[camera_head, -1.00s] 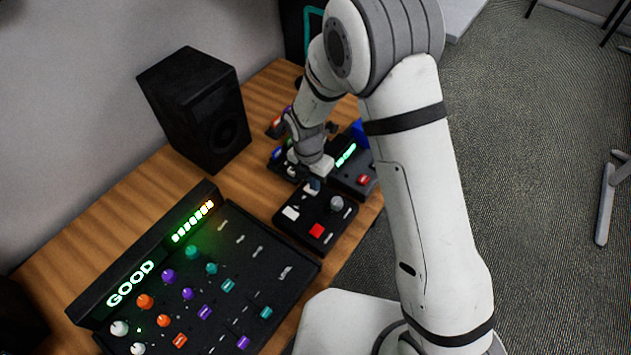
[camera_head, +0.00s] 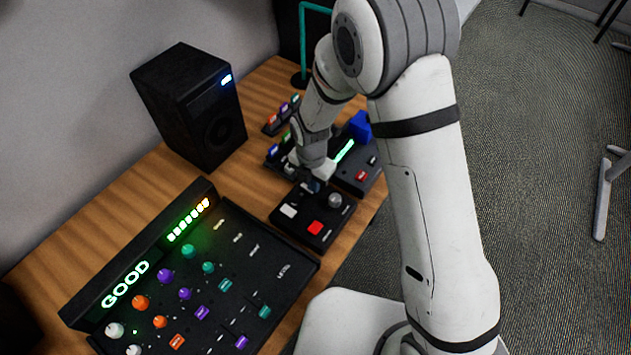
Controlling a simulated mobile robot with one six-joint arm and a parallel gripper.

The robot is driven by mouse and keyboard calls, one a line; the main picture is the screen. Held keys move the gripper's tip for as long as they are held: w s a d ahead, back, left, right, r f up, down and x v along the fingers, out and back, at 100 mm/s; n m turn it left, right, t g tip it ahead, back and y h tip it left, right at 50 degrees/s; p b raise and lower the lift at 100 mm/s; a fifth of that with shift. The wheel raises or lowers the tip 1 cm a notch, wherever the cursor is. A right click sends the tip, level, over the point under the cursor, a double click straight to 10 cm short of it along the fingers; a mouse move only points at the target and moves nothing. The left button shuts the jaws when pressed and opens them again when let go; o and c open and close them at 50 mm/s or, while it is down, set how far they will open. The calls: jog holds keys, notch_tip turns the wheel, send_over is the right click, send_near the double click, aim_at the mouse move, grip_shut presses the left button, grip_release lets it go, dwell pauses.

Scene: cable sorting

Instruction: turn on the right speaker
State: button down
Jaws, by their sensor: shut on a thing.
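The right speaker (camera_head: 180,115) is a black box standing upright against the wall at the back of the wooden table. A small white-blue light shines at its upper right front corner. A small black control box (camera_head: 318,228) in front of it carries a white button (camera_head: 289,211), a red button (camera_head: 315,228) and a grey knob (camera_head: 335,200). My gripper (camera_head: 314,186) is low at the back edge of this box, shut on a small control there. The fingers and the wrist hide most of that control.
A large mixer (camera_head: 270,268) with knobs, sliders and a lit "GOOD" display fills the table's front left. Another black device (camera_head: 360,176) with a green light bar and a small coloured-button box (camera_head: 272,128) lie behind my gripper. Bare wood shows between speaker and mixer.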

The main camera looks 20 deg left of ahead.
jog(key=shift+w+a+f, duration=0.1)
jog(key=shift+w+f, duration=0.05)
jog(key=shift+f, duration=0.1)
jog(key=shift+w+a+r, duration=0.2)
jog(key=shift+a+r, duration=0.05)
jog(key=shift+a, duration=0.2)
jog(key=shift+w+a+f, duration=0.1)
jog(key=shift+a+f, duration=0.05)
jog(key=shift+a, duration=0.1)
jog(key=shift+r, duration=0.25)
notch_tip(320, 180, up, 14)
jog(key=p, duration=0.1)
jog(key=shift+a, duration=0.2)
jog(key=shift+w, duration=0.1)
